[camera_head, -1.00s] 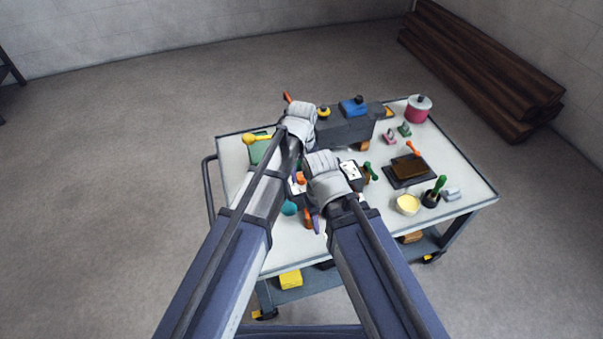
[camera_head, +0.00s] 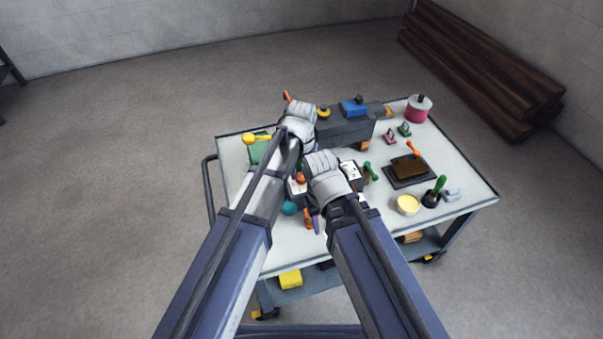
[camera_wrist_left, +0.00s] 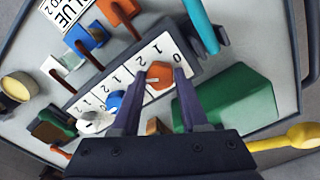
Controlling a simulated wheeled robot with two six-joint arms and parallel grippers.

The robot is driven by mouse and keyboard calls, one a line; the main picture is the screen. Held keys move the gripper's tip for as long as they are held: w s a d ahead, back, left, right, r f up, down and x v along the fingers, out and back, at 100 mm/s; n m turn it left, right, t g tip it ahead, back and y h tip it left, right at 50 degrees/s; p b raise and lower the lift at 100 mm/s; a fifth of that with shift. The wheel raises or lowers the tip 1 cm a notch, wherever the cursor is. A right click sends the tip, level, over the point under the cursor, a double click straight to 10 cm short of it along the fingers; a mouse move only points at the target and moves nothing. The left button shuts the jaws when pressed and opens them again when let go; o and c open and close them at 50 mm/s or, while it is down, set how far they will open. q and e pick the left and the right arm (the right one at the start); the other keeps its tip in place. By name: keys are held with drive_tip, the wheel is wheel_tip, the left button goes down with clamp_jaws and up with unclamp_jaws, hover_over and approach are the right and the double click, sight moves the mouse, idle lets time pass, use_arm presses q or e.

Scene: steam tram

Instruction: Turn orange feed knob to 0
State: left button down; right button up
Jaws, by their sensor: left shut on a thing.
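The orange feed knob (camera_wrist_left: 159,76) is a faceted orange knob on a white dial marked 0, 1 and 2, at the end of a dark panel (camera_wrist_left: 103,92). The fingers of my left gripper (camera_wrist_left: 158,84) are shut on it, one on each side. The 0 is to the right of the knob in the left wrist view. I cannot make out its pointer clearly. In the head view an orange patch (camera_head: 300,178) shows between my two arms. My right gripper is close by, with its fingers mostly hidden below its pale wrist.
A blue knob (camera_wrist_left: 115,101) and a white knob (camera_wrist_left: 93,121) sit on neighbouring dials. A green block (camera_wrist_left: 232,103) and a yellow-knobbed handle (camera_wrist_left: 299,137) are beside the left gripper. A cream bowl (camera_head: 408,204) and a dark tray (camera_head: 396,181) stand to the right on the cart.

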use_arm(q)
drive_tip(key=m, duration=2.2)
drive_tip(key=shift+m, duration=0.4)
drive_tip(key=m, duration=0.6)
drive_tip(key=shift+m, duration=0.6)
drive_tip(key=shift+c, duration=2.1)
unclamp_jaws()
